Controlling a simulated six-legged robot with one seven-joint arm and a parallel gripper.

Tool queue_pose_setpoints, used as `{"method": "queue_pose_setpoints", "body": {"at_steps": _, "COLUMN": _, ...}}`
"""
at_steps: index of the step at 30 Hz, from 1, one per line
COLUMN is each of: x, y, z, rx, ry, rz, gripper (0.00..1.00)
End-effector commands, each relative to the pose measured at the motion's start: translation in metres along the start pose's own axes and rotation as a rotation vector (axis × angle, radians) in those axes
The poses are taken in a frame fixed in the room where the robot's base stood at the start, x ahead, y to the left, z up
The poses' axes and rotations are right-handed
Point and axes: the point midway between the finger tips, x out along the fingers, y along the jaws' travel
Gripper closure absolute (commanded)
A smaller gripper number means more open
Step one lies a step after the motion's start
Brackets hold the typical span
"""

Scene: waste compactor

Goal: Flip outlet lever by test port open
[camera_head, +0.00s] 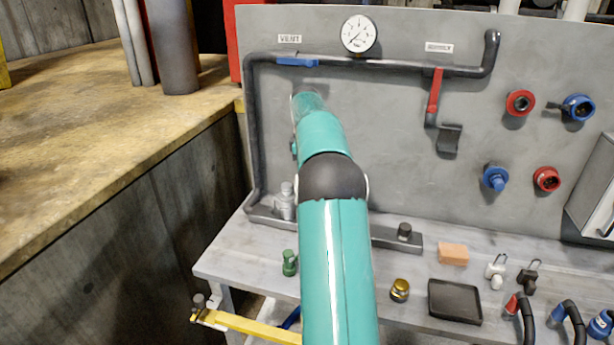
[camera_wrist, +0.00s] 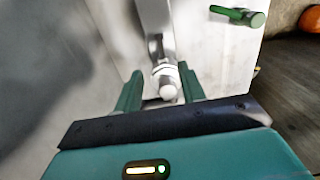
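A red lever (camera_head: 435,90) hangs down from the dark pipe on the grey panel, below a small label I cannot read. A blue lever (camera_head: 297,62) lies along the pipe at upper left. I cannot tell from the labels which one is the outlet lever. A silver fitting (camera_head: 284,201) stands at the panel's foot. A similar metal fitting (camera_wrist: 168,88) shows between my fingers in the wrist view. My gripper (camera_wrist: 160,88) is open, its green fingers apart; contact with the fitting cannot be told. My arm hides the gripper in the head view.
A pressure gauge (camera_head: 359,35) sits above the pipe. Red and blue sockets (camera_head: 520,103) are on the panel's right. The bench holds a green cylinder (camera_head: 290,262), a black tray (camera_head: 455,301) and an orange block (camera_head: 453,253). A wooden-topped ledge (camera_head: 120,120) is at left.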

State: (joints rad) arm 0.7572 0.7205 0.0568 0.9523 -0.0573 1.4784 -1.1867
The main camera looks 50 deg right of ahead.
Motion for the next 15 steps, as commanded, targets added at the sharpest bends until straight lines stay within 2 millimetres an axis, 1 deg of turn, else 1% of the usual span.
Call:
{"method": "queue_pose_setpoints", "body": {"at_steps": 5, "x": 0.001, "y": 0.0, "z": 0.001, "rx": 0.0, "ry": 0.001, "rz": -0.001, "gripper": 0.6}}
{"method": "queue_pose_setpoints", "body": {"at_steps": 8, "x": 0.005, "y": 0.002, "z": 0.006, "rx": 0.003, "ry": 0.015, "rz": -0.008, "gripper": 0.6}}
{"method": "queue_pose_setpoints", "body": {"at_steps": 11, "x": 0.015, "y": 0.004, "z": 0.018, "rx": 0.009, "ry": 0.057, "rz": -0.025, "gripper": 0.6}}
{"method": "queue_pose_setpoints", "body": {"at_steps": 15, "x": 0.029, "y": 0.006, "z": 0.038, "rx": 0.015, "ry": 0.157, "rz": -0.046, "gripper": 0.6}}
